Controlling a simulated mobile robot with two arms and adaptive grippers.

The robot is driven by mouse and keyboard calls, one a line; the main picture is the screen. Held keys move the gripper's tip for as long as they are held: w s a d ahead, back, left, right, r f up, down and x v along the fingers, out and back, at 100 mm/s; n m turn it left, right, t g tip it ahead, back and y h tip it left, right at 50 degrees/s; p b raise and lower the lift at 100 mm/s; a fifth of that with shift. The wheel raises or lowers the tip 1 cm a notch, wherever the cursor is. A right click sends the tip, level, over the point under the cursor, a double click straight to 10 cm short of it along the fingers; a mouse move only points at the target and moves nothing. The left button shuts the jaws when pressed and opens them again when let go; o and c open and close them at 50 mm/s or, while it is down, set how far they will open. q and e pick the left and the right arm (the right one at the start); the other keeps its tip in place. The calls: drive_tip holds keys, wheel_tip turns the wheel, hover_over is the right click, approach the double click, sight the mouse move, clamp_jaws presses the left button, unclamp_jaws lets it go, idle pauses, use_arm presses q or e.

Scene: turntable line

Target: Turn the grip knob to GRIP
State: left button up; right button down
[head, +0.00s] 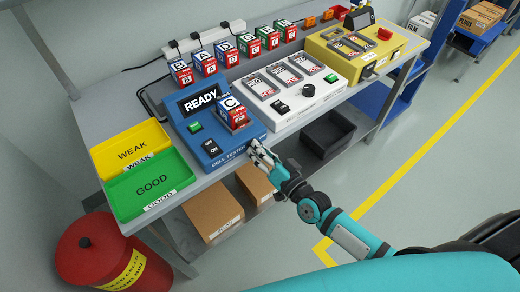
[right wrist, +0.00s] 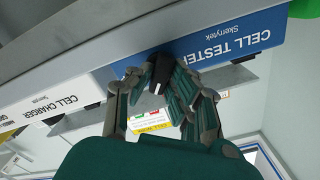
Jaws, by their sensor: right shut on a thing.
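The blue cell tester (head: 190,105) stands on the bench with READY on its screen and a red and blue cell marked C (head: 232,113) in its slot. My right gripper (head: 259,152) is at the right end of the tester's front face. In the right wrist view, its fingers are shut on a small black grip knob (right wrist: 157,86) with a white mark. The knob sits on the blue front panel (right wrist: 215,42), beside the CELL TESTER lettering. In the head view my fingers hide the knob. No GRIP lettering is readable, so its setting cannot be told. My left gripper is not in view.
A yellow WEAK tray (head: 129,146) and a green GOOD tray (head: 150,184) lie left of the tester. A white cell charger (head: 297,90) stands right of it. Several lettered cells stand behind. Cardboard boxes (head: 211,209) and a black bin (head: 328,134) sit below.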

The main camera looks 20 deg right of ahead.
drive_tip(key=shift+m, duration=0.4)
drive_tip(key=m+b, duration=0.1)
drive_tip(key=m, duration=0.3)
drive_tip(key=m+b, duration=0.1)
drive_tip(key=m, duration=0.4)
drive_tip(key=shift+d+f+m, duration=0.1)
drive_tip(key=shift+f+m, duration=0.1)
drive_tip(key=shift+m, duration=0.1)
idle(0.5)
drive_tip(key=c, duration=1.3)
unclamp_jaws()
drive_tip(key=shift+o, duration=0.2)
